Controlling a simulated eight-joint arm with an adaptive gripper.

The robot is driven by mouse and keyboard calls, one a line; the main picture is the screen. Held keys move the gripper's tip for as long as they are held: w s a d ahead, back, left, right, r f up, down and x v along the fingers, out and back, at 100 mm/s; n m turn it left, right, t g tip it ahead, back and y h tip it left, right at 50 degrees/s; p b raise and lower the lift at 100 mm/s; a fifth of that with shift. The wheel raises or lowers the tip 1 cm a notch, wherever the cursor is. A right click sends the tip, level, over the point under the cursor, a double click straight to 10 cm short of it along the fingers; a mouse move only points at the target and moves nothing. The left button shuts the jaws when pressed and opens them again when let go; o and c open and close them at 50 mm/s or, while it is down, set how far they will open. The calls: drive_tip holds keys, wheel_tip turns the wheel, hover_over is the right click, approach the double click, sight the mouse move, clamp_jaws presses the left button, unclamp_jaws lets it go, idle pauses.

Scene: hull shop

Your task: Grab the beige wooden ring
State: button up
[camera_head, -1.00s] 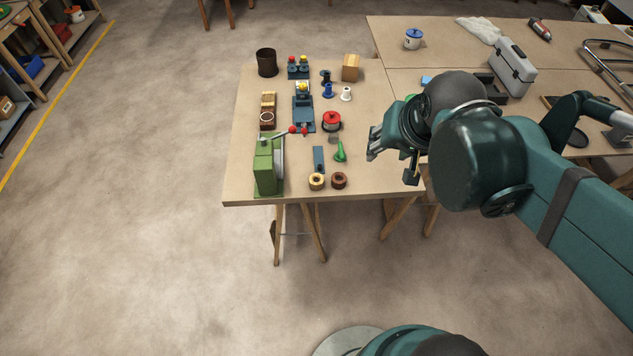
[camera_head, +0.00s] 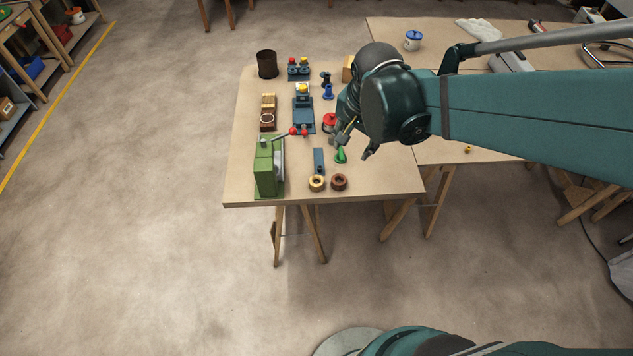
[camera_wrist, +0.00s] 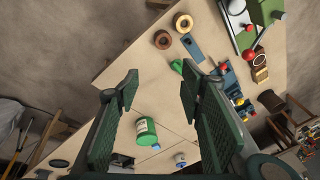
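The beige wooden ring (camera_head: 316,183) lies flat near the front edge of the table, just left of a dark brown ring (camera_head: 339,182). In the wrist view the beige ring (camera_wrist: 184,23) is at the top, beyond my fingertips, with the brown ring (camera_wrist: 162,39) beside it. My gripper (camera_head: 356,146) is above the table, behind and to the right of the rings in the head view. In the wrist view my gripper (camera_wrist: 160,85) has its two fingers wide apart with nothing held between them.
A blue block (camera_head: 319,160) and a green funnel-like piece (camera_head: 341,156) lie just behind the rings. A green machine with a lever (camera_head: 267,168) stands to their left. A green bottle (camera_wrist: 147,131) shows in the wrist view. The table's front right corner is clear.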

drive_tip(key=w+a+f+m+g, duration=0.1)
drive_tip(key=w+a+f+m, duration=0.3)
drive_tip(key=f, duration=0.3)
drive_tip(key=m+g+h, duration=0.1)
drive_tip(key=m+g, duration=0.1)
drive_tip(key=m, duration=0.1)
hover_over(317, 182)
wheel_tip(317, 182, down, 8)
drive_tip(key=shift+s+a+f+m, duration=0.1)
drive_tip(key=shift+a+f+m, duration=0.3)
drive_tip(key=shift+f, duration=0.5)
drive_tip(key=shift+a, duration=0.1)
drive_tip(key=shift+f, duration=1.3)
drive_tip(key=shift+d+f, duration=0.1)
drive_tip(key=shift+d, duration=0.1)
drive_tip(key=shift+d+f+b, duration=0.2)
drive_tip(key=shift+f+b, duration=0.3)
drive_tip(key=shift+f, duration=2)
